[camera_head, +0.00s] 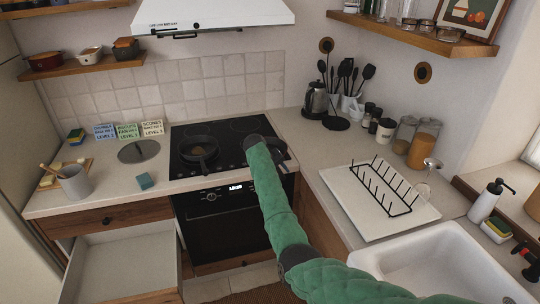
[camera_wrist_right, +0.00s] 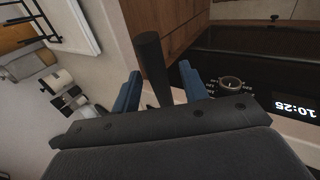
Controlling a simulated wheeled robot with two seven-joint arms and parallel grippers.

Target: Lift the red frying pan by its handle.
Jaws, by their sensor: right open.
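A dark pan handle (camera_wrist_right: 150,52) stands up between the two blue fingers of my right gripper (camera_wrist_right: 159,72) in the right wrist view. The fingers are apart, with gaps on both sides of the handle. In the head view my right gripper (camera_head: 254,142) is over the right part of the stove and hides most of a pan (camera_head: 279,150) there. Its red colour cannot be made out. My left gripper is not in view.
The black stove top (camera_head: 225,132) is set in the counter, with the oven (camera_head: 222,218) below. A dish rack (camera_head: 382,188) and the sink (camera_head: 440,262) are at the right. An open drawer (camera_head: 125,262) juts out at lower left. The range hood (camera_head: 212,15) hangs above.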

